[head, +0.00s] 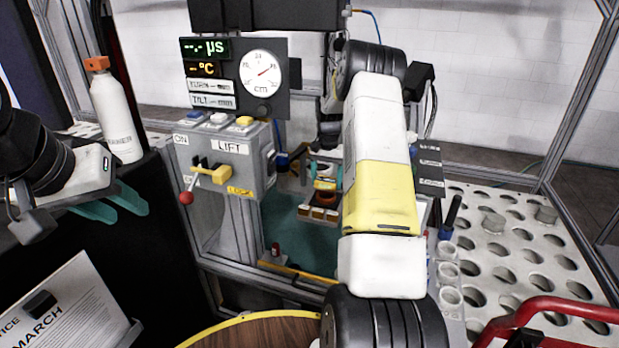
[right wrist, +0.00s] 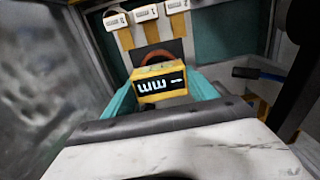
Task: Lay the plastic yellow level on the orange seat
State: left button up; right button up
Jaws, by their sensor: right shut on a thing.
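The yellow level (right wrist: 160,84) is a small boxy block with a dark display face. It sits between the teal fingers of my right gripper (right wrist: 162,92), which is shut on it. In the head view the level (head: 325,184) shows small, past my right forearm. The orange seat (right wrist: 156,56) shows as a rounded orange rim just beyond the level, partly hidden by it. In the head view the seat (head: 326,197) is just below the level; I cannot tell whether they touch. My left gripper (head: 122,204) is empty, its teal fingers apart, at the left.
A grey LIFT control box (head: 225,160) with a yellow handle and red-knobbed lever stands left of the work bay. Several white tags (right wrist: 146,12) lie beyond the seat. A perforated white table (head: 500,240) and red handle (head: 550,310) are at the right. A white bottle (head: 115,115) stands at left.

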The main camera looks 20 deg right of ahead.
aim_at(327, 179)
jog(key=shift+f, duration=1.05)
jog(key=o, duration=1.5)
jog(key=shift+f, duration=0.1)
notch_tip(327, 179, up, 8)
jog(key=shift+f, duration=0.15)
